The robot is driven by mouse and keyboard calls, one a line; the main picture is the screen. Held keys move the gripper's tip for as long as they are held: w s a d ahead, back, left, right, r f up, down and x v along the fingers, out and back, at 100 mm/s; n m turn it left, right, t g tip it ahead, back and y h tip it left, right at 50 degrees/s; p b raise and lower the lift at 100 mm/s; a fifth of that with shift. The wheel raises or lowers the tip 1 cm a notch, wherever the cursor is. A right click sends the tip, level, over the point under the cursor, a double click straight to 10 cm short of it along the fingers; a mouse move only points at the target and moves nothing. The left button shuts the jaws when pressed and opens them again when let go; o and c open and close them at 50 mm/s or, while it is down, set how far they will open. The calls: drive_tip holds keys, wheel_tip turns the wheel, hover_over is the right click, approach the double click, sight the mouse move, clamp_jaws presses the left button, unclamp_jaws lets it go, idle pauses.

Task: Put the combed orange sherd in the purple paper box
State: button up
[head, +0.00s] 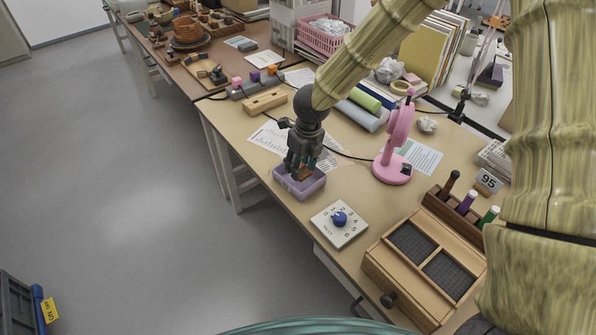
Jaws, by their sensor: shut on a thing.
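The purple paper box (299,187) stands near the front left edge of the beige table. My gripper (301,172) points down directly over the box, with its fingertips at about the height of the rim. It is shut on an orange-brown piece, the combed orange sherd (304,174), which shows only in part between the dark fingers. Its combed surface is too small to make out. I cannot tell whether the sherd touches the box floor, as the fingers and the box wall hide its lower end.
A white dial board with a blue knob (340,219) lies in front of the box. A pink magnifier stand (392,165) stands to the right. A wooden case with dark mesh panels (425,260) is at the front right. Printed sheets lie behind the box.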

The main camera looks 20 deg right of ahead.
sight(301, 170)
drive_tip(key=shift+f, duration=1.6)
drive_tip(key=shift+a+f, duration=0.1)
drive_tip(key=shift+f, duration=0.1)
drive_tip(key=o, duration=0.7)
drive_tip(key=shift+o, duration=0.2)
drive_tip(key=shift+r, duration=0.1)
wheel_tip(301, 170, up, 12)
drive_tip(key=s, duration=0.1)
drive_tip(key=shift+s+d+p, duration=0.35)
drive_tip(key=shift+s+d, duration=0.05)
drive_tip(key=shift+d, duration=0.05)
